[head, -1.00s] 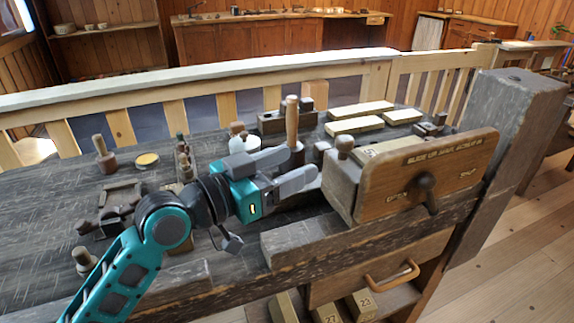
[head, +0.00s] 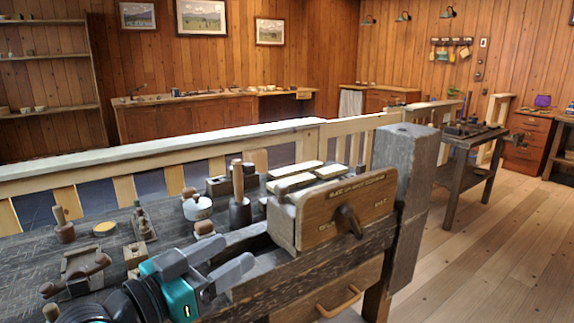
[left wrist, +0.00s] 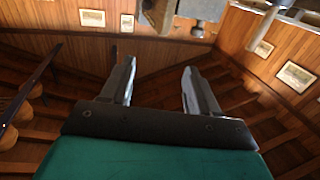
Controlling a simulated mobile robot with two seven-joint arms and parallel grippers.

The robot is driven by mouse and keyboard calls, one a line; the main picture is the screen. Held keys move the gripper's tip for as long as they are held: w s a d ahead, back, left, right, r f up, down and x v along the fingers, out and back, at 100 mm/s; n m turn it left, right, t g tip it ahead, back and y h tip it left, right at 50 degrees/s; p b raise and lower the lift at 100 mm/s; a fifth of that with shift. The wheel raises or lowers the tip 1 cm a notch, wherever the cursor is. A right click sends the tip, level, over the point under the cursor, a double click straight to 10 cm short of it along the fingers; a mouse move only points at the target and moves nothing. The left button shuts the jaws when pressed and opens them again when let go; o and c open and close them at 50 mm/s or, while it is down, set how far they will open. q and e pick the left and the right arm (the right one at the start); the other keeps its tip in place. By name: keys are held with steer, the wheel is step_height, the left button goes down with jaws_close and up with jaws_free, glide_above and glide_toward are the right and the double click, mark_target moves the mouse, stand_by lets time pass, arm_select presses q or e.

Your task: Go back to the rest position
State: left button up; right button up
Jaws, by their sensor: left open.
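My left gripper (head: 222,277) is at the lower left of the head view, over the near edge of the dark workbench (head: 112,207). Its grey fingers point right and are apart, with nothing between them. It also shows in the left wrist view (left wrist: 158,82), with its two fingers spread and only blurred wood panelling behind them. My right gripper is not in view.
A wooden vise (head: 340,210) with a dark handle stands just right of the gripper. A mallet (head: 239,195), a white pot (head: 198,208) and pale blocks (head: 290,182) lie beyond. A thick post (head: 402,165) rises at the bench's right end. Open floor (head: 480,235) lies right.

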arm_select(q)
steer(key=s+a+f+n+y+p, duration=0.2)
steer(key=f+y, duration=0.1)
steer(key=f, duration=0.5)
steer(key=s+a+f+n+y+p, duration=0.1)
steer(key=s+a+f+n+y, duration=0.15)
steer(key=f, duration=0.45)
steer(key=s+a+f+n+g+y+p, duration=0.1)
steer(key=s+a+f+g+y+p, duration=0.1)
steer(key=s+f, duration=0.9)
step_height(320, 180, down, 2)
steer(key=shift+s+a+g+y, duration=0.4)
steer(key=shift+a+y, duration=0.35)
steer(key=shift+y, duration=0.4)
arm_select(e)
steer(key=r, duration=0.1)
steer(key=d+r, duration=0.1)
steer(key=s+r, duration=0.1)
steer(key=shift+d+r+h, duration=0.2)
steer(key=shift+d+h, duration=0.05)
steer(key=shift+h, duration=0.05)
